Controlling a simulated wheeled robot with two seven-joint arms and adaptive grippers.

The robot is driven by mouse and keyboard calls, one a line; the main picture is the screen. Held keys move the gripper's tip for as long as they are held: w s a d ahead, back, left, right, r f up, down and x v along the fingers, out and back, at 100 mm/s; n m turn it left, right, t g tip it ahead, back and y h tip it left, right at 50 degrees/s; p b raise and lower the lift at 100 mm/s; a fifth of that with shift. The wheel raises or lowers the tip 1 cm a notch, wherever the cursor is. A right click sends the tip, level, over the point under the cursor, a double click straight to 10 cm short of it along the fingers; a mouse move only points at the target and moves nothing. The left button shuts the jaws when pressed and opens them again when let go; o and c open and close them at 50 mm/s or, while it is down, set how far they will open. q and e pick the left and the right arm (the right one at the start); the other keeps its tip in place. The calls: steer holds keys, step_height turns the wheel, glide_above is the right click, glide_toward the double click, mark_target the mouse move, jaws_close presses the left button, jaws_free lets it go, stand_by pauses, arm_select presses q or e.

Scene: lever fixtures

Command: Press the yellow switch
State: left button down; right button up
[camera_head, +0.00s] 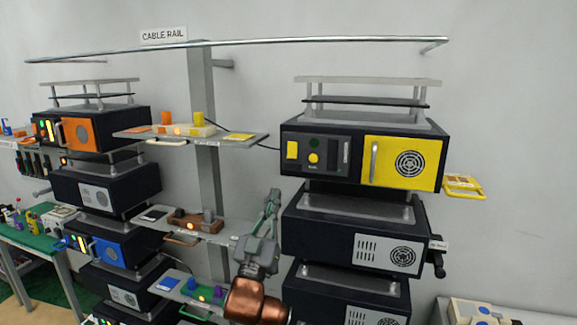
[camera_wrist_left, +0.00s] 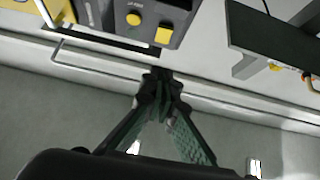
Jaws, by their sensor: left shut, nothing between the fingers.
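The black unit with the yellow door (camera_head: 402,163) stands at the top of the right stack. Its dark panel carries a square yellow switch (camera_head: 292,150) and a round yellow button (camera_head: 314,158). In the left wrist view, the square yellow switch (camera_wrist_left: 164,34) and the round button (camera_wrist_left: 134,19) show near the top. My left gripper (camera_head: 273,198) is shut and empty, below and a little left of the square switch. In the wrist view its fingertips (camera_wrist_left: 160,80) meet below the panel, apart from the switch in the picture. My right gripper is not in view.
A shelf (camera_head: 235,138) with orange and yellow parts juts out left of the unit. A lower shelf (camera_head: 205,235) is beside my left arm. A yellow-handled bracket (camera_head: 464,185) sticks out at right. A cable rail (camera_head: 290,40) runs above. The wall between stacks is partly free.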

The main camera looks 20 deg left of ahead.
arm_select(q)
steer(key=shift+w, duration=0.1)
steer(key=p, duration=0.3)
glide_toward(291, 153)
step_height(291, 153, up, 5)
steer(key=shift+w+d+f, duration=0.1)
steer(key=shift+w+f, duration=0.1)
steer(key=shift+w, duration=0.55)
steer(key=shift+w+d+f, duration=0.1)
steer(key=shift+w+f, duration=0.1)
steer(key=shift+w, duration=0.55)
steer(key=shift+w+f, duration=0.2)
steer(key=shift+w, duration=0.6)
steer(key=shift+a, duration=0.1)
